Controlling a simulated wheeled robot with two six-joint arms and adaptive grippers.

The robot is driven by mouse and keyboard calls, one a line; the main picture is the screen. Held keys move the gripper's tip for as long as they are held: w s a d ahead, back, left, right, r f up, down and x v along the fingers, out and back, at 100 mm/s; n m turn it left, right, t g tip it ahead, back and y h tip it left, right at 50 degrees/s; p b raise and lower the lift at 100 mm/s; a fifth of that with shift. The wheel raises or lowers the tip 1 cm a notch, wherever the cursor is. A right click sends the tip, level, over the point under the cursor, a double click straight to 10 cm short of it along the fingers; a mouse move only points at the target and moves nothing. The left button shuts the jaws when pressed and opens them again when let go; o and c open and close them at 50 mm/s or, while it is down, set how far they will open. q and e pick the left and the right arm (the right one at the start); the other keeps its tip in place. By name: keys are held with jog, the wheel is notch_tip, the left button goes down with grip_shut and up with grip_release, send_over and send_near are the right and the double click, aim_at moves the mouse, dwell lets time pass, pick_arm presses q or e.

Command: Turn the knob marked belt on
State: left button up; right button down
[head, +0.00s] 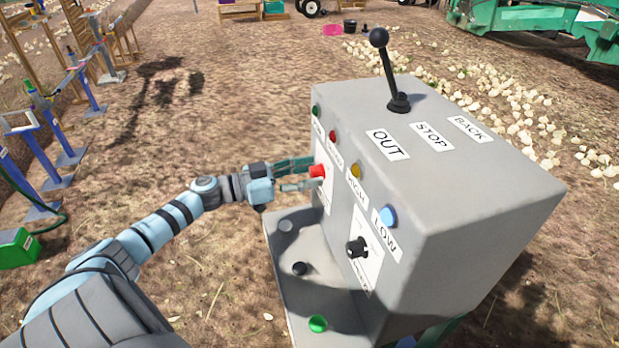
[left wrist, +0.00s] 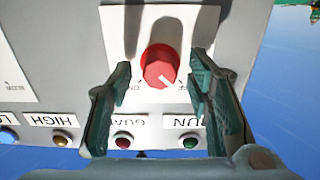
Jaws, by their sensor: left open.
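A red knob (head: 318,171) sticks out of a white plate on the side of the grey control box (head: 470,205). In the left wrist view the red knob (left wrist: 158,66) has a white pointer aimed at the lower right, near upside-down lettering that looks like OFF, with ON to its left. The word belt cannot be read on the plate. My left gripper (head: 298,176) is at the box's side, its green fingers open. In the left wrist view the fingers of the gripper (left wrist: 161,72) stand on either side of the knob, with gaps. My right gripper is not in view.
A black knob (head: 357,247) sits lower on the same side. Green, red, yellow and blue (head: 388,217) buttons line the upper edge. A black lever (head: 389,75) stands on top, by OUT, STOP and BACK labels. A ledge (head: 300,250) with several buttons juts out below.

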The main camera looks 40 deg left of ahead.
pick_arm(q)
jog(key=shift+w+d+r, duration=0.1)
jog(key=shift+w+d, duration=0.15)
jog(key=shift+w, duration=0.05)
jog(key=shift+a, duration=0.1)
grip_shut()
